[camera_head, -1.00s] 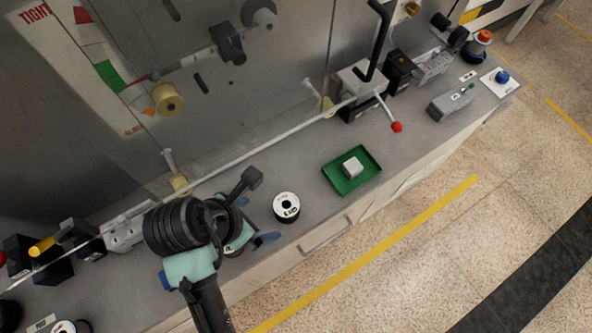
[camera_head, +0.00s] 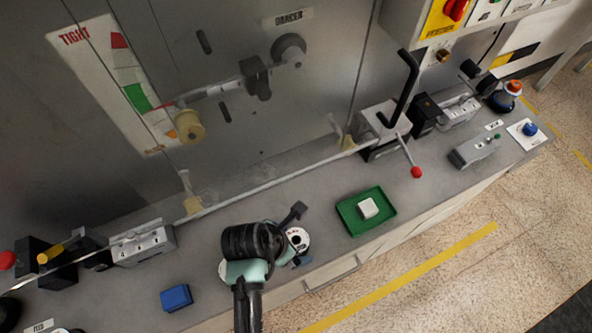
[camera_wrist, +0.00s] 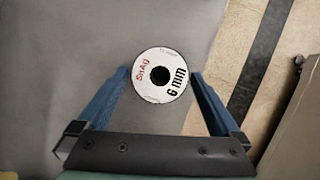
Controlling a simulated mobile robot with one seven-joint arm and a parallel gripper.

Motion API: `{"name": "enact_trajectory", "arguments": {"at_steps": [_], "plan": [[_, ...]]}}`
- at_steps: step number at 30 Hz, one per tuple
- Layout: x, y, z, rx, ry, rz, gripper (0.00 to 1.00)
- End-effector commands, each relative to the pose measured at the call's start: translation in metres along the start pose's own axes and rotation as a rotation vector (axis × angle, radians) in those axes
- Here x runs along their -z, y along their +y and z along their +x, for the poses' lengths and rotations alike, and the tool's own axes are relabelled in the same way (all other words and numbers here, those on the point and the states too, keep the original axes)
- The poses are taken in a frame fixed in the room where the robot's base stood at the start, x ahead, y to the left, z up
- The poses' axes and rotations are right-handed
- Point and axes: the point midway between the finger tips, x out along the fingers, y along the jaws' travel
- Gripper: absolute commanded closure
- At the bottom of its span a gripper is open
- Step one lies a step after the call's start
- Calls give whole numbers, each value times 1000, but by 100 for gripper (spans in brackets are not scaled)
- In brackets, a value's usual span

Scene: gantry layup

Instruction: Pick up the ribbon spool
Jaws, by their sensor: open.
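The ribbon spool (camera_wrist: 150,91) is a white-faced disc with a dark hub hole, marked "SnAg" and "6 mm". In the wrist view it lies flat on the grey bench top, between and slightly beyond the two blue fingertips. My gripper (camera_wrist: 160,76) is open and empty, with a gap visible on each side of the spool. In the head view a white spool (camera_head: 299,239) shows at the right side of my wrist, partly covered by it. A white edge (camera_head: 222,268) of something else shows left of my wrist, mostly hidden.
A green tray (camera_head: 385,213) holding a pale block (camera_head: 368,208) lies to the right. A blue block (camera_head: 176,298) lies to the left. A long rod (camera_head: 270,183) runs behind along the machine. A red-tipped lever (camera_head: 416,172) stands beyond the tray.

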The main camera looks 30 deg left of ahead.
Motion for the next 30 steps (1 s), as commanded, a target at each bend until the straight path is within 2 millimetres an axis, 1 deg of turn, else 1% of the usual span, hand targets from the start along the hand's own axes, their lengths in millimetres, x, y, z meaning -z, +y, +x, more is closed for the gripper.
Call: {"name": "enact_trajectory", "arguments": {"at_steps": [1, 4, 12, 14, 15, 17, 18, 20, 21, 25, 26, 30], "plan": [[1, 0, 7, 2, 2, -1, 0], [1, 0, 14, 0, 1, 0, 0], [1, 0, 17, -1, 0, 1, 0], [1, 0, 17, -1, 0, 1, 9], [1, 0, 17, -1, 0, 0, 16], [1, 0, 17, -1, 0, 0, 27], [1, 0, 17, -1, 0, 0, 34], [1, 0, 17, -1, 0, 0, 45], [1, 0, 17, -1, 0, 0, 52], [1, 0, 17, -1, 0, 0, 76], [1, 0, 17, -1, 0, 0, 79], [1, 0, 16, -1, 0, 0, 79]]}}
